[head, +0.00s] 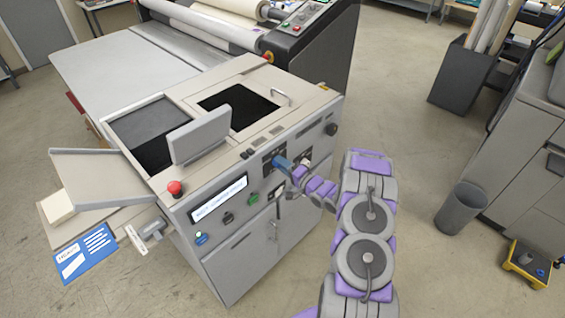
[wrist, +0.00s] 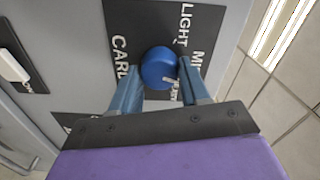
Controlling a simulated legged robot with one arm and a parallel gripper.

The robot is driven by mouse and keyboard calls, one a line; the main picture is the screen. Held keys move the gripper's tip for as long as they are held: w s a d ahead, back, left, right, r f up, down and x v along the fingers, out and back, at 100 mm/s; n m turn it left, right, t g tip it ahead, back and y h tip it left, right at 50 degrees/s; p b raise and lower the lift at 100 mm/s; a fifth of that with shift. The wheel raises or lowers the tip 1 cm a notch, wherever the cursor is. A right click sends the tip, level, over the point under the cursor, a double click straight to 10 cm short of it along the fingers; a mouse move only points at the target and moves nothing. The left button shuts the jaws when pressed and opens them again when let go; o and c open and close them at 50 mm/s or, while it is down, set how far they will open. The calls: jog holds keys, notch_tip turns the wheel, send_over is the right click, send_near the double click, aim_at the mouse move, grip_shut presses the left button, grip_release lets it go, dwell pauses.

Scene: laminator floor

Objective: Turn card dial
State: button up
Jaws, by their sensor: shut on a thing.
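The blue round dial (wrist: 159,67) sits on a dark plate (wrist: 118,15) in the wrist view. White lettering around it reads LIGHT, CARD and a partly hidden word starting MI; another label is mostly covered. A small pale mark shows at the dial's lower right edge. My gripper (wrist: 158,82) is shut on the dial, one blue finger on each side. In the head view my gripper (head: 284,163) reaches the front panel of the grey machine (head: 235,250), and the fingers hide the dial there.

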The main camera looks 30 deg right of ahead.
jog(key=shift+d+f+m+p, duration=0.1)
jog(key=shift+m+p, duration=0.3)
jog(key=shift+m, duration=1.75)
jog(key=shift+f+m+p, duration=0.1)
jog(key=shift+m+p, duration=0.3)
jog(key=shift+m, duration=1.75)
jog(key=shift+f, duration=0.1)
jog(key=o, duration=1)
jog(key=shift+w+d+f, duration=0.1)
jog(key=shift+d, duration=0.05)
jog(key=b+v, duration=0.1)
jog(key=v, duration=1.6)
jog(key=shift+s+d, duration=0.15)
jog(key=shift+s, duration=0.1)
